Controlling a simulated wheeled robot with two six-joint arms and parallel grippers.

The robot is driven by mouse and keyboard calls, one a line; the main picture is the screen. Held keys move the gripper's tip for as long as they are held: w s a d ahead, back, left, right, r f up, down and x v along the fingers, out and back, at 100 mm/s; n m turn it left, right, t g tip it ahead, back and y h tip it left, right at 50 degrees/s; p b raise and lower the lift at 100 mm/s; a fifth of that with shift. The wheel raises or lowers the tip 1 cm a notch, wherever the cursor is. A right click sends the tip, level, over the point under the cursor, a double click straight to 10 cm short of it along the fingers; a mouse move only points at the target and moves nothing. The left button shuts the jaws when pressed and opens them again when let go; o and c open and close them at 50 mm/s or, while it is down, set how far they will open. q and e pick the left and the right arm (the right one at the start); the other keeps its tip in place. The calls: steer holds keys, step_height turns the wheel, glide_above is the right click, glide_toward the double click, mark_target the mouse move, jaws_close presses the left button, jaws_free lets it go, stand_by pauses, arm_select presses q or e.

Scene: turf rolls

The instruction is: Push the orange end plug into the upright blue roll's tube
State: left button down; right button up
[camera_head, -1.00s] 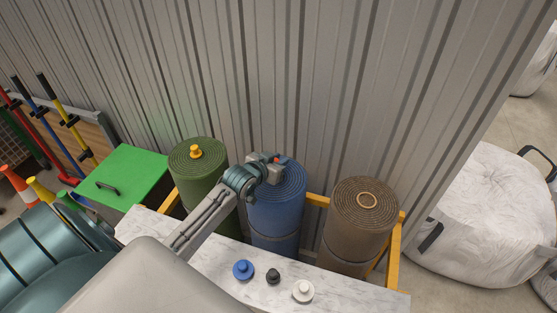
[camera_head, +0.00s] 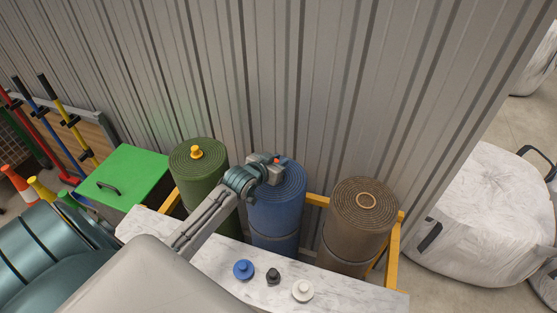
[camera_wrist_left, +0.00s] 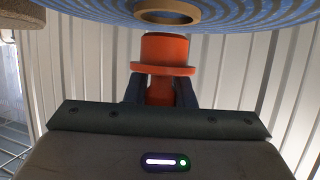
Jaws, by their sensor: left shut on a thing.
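My left gripper (camera_head: 275,166) is shut on the orange end plug (camera_wrist_left: 166,52), holding it by its narrow neck. The plug's flange and wider body stick out beyond the fingers. In the head view only a bit of the plug (camera_head: 282,161) shows. The blue roll (camera_head: 276,212) stands upright, with the gripper over its top; the gripper hides its tube there. In the left wrist view the tube's tan ring (camera_wrist_left: 168,18) shows close beyond the plug's end, with the plug outside it. My right gripper is not in view.
A green roll (camera_head: 196,186) with a yellow plug (camera_head: 196,152) stands left, a brown roll (camera_head: 354,226) with an open tube right. Blue (camera_head: 243,269), black (camera_head: 273,276) and white (camera_head: 302,290) plugs lie on the marble table (camera_head: 350,292). A corrugated wall (camera_head: 300,90) rises behind.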

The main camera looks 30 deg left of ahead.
arm_select(q)
steer(key=shift+f, duration=0.25)
steer(key=shift+f+b, duration=0.9)
steer(key=shift+f, duration=0.5)
steer(key=c, duration=1.1)
jaws_free()
steer(key=shift+c, duration=0.2)
steer(key=b+v, duration=0.2)
steer(key=v, duration=0.8)
steer(key=shift+s+r, duration=0.25)
steer(key=shift+s, duration=0.1)
steer(key=shift+s+f, duration=0.1)
